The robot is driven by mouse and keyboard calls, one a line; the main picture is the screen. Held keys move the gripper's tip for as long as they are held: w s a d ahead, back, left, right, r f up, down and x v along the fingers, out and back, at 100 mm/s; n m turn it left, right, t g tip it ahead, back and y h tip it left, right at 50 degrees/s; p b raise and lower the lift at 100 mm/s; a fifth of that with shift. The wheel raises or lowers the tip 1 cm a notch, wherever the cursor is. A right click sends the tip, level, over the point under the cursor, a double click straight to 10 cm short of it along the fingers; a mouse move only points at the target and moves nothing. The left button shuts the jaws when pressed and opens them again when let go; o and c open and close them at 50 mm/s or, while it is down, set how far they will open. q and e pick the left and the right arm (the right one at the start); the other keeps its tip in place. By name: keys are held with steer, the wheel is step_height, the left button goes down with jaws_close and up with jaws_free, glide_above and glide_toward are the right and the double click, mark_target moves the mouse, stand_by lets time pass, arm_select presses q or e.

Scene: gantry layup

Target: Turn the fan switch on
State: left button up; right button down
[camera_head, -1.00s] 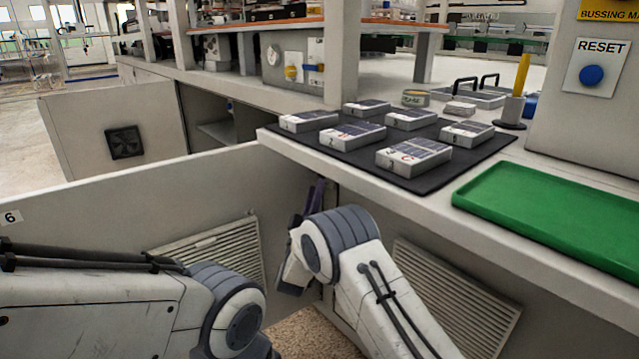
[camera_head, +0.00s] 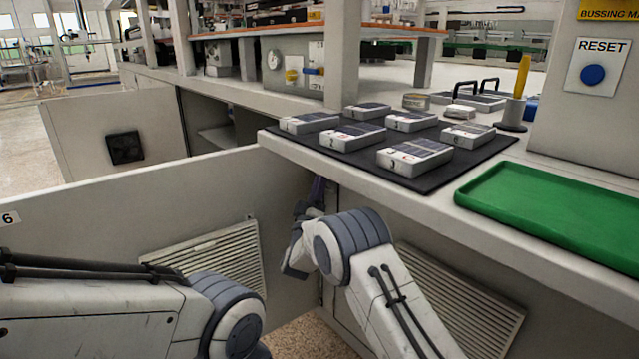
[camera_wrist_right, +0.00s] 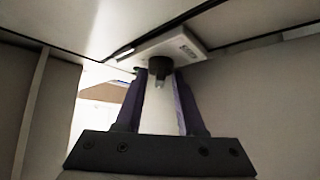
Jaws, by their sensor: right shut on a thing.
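In the right wrist view a pale plate (camera_wrist_right: 178,45) with a small label sits under the counter, and a dark round knob (camera_wrist_right: 160,66) with a light tip sticks out of it, apparently the fan switch. My right gripper (camera_wrist_right: 161,84) has its purple fingers closed around the knob. In the head view its purple fingertips (camera_head: 317,188) reach up beneath the counter edge, and the switch is hidden there. I cannot read the knob's position. My left arm comes in at lower left, but its gripper is out of view.
The white counter (camera_head: 420,205) overhangs the spot. An open cabinet door (camera_head: 130,200) stands left of my right gripper. A black square fan (camera_head: 125,147) is on a panel farther left. A black mat (camera_head: 400,176) with several boxes and a green tray (camera_head: 560,215) lie on the counter.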

steer(key=shift+w+a+f+m+g+h+b, duration=0.1)
steer(key=shift+m+g+h+b, duration=0.45)
steer(key=shift+m+h+b, duration=1.45)
steer(key=shift+w+a+f+m+g+h+b, duration=0.1)
steer(key=shift+m+g+h+b, duration=0.5)
steer(key=shift+m+h+b, duration=1.4)
steer(key=shift+f+m+g+h+b, duration=0.1)
steer(key=shift+m+g+h+b, duration=0.45)
steer(key=shift+m+h+b, duration=1.45)
steer(key=shift+m+y+p, duration=0.4)
steer(key=shift+m+p, duration=0.25)
steer(key=shift+m, duration=0.05)
steer(key=c, duration=0.9)
jaws_free()
